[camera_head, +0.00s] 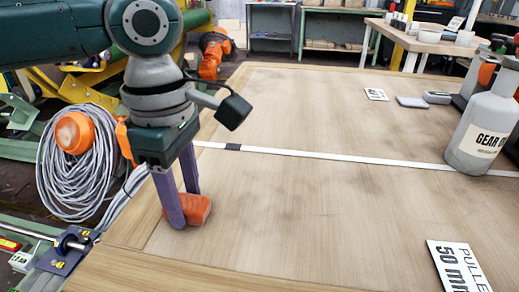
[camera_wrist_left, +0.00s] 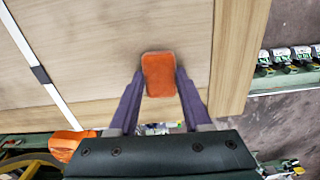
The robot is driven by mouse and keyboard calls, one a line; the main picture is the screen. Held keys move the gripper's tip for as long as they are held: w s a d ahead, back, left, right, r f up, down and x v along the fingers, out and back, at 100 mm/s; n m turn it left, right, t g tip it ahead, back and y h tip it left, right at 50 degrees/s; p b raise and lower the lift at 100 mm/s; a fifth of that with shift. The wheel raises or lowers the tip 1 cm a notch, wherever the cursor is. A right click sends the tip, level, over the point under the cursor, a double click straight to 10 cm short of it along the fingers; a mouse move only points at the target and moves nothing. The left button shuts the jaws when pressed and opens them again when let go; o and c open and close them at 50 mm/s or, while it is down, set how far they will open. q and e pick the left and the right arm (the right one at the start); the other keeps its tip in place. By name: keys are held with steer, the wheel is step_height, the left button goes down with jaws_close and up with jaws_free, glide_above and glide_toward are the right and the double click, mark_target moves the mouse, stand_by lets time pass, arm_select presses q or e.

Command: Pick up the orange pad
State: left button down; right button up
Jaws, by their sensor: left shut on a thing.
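The orange pad (camera_head: 199,210) is a small rounded block near the left edge of the wooden table. My left gripper (camera_head: 188,208) points down at it, with its purple fingers at the pad. In the left wrist view, the pad (camera_wrist_left: 159,74) sits between the two fingertips (camera_wrist_left: 159,84), one on each side. The left gripper is shut on the pad. In the head view a finger hides part of the pad, and I cannot tell whether the pad is clear of the tabletop. My right gripper is not in view.
The wooden table (camera_head: 300,215) is mostly clear, with a white strip (camera_head: 330,155) across it. A grey gear oil bottle (camera_head: 484,128) stands at the right. A "50 mm" card (camera_head: 457,268) lies at the front right. Small flat items (camera_head: 411,102) lie at the back.

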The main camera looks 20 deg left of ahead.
mark_target(185, 201)
arm_select(q)
steer(key=shift+r, duration=0.15)
step_height(185, 201, up, 20)
steer(key=p, duration=0.8)
